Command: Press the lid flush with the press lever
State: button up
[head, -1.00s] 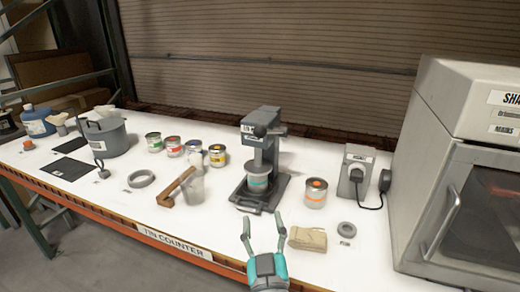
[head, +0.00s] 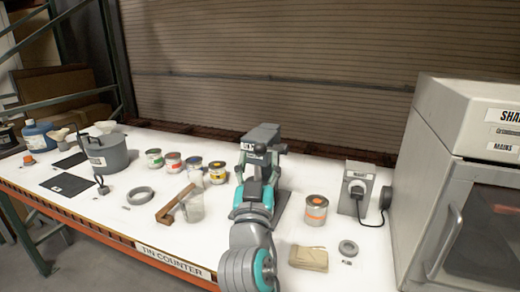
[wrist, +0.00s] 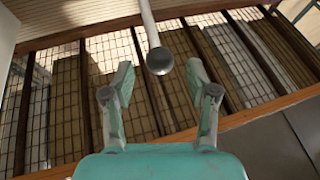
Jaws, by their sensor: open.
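The grey lid press (head: 262,134) stands on the white counter, with my arm in front of it. The tin and its lid in the press are hidden behind my arm. In the wrist view the press lever (wrist: 148,22) comes down from the top as a pale rod ending in a dark ball knob (wrist: 160,60). My gripper (wrist: 160,76) is open, its two fingers on either side of the knob with gaps showing. In the head view my gripper (head: 258,163) is up against the front of the press, its fingers partly hard to make out.
The shaker cabinet (head: 455,160) closes off the right.

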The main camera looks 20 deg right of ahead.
aim_at(260, 155)
jog(key=shift+x, duration=2)
grip_shut()
